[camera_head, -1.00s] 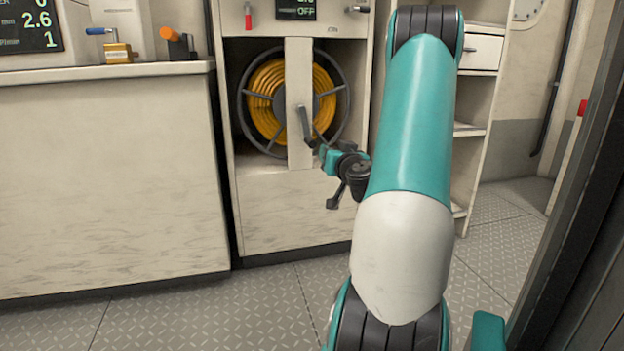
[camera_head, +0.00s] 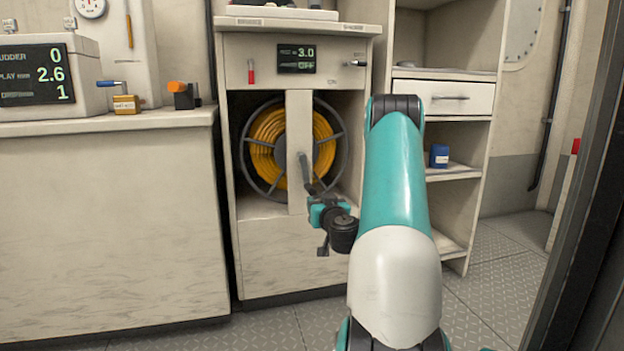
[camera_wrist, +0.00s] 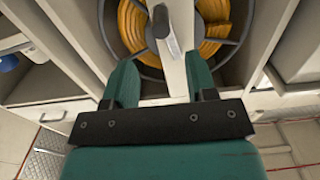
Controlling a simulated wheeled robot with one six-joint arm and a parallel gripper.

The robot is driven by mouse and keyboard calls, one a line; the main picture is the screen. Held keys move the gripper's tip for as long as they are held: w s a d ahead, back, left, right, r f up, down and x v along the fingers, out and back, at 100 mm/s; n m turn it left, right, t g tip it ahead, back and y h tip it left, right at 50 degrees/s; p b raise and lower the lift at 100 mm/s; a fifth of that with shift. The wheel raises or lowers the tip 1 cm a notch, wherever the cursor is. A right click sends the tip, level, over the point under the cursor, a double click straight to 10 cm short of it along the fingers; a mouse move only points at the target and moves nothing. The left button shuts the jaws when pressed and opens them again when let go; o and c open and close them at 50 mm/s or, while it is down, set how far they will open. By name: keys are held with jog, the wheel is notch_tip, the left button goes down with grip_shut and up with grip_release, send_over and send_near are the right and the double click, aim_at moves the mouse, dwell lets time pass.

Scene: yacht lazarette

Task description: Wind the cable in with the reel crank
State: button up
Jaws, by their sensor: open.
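The reel (camera_head: 268,150) with coiled yellow cable (camera_head: 265,133) sits in an open bay of the cabinet, behind a pale upright post (camera_head: 299,122). The grey crank (camera_head: 306,170) is on the front of the post, its arm pointing down and slightly right. My gripper (camera_head: 318,207) is low in front of the bay, by the crank's lower end. In the wrist view my gripper (camera_wrist: 160,85) is open, its two teal fingers apart. The crank (camera_wrist: 166,32) shows ahead of the gap between them, with the reel's cable (camera_wrist: 210,30) behind. Nothing is held between the fingers.
A panel above the reel has a display (camera_head: 297,58) reading 3.0 and OFF, a red-handled switch (camera_head: 251,72) and a small lever (camera_head: 355,63). Shelves with a blue box (camera_head: 439,155) and a drawer (camera_head: 450,97) stand right. A counter (camera_head: 110,120) stands left.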

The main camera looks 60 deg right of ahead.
aim_at(314, 192)
jog(key=p+x, duration=0.4)
jog(key=shift+w+r, duration=0.1)
jog(key=shift+r, duration=0.3)
jog(key=p+x, duration=0.2)
jog(key=p, duration=0.4)
jog(key=shift+d+p, duration=0.1)
jog(key=shift+p, duration=0.3)
jog(key=p, duration=0.4)
jog(key=shift+w+d, duration=0.1)
jog(key=shift+w, duration=0.05)
jog(key=shift+f+p, duration=0.15)
jog(key=shift+p, duration=0.55)
jog(key=shift+p+x, duration=0.9)
jog(key=shift+x, duration=0.3)
jog(key=shift+w+d+f, duration=0.2)
jog(key=shift+f, duration=0.15)
grip_shut()
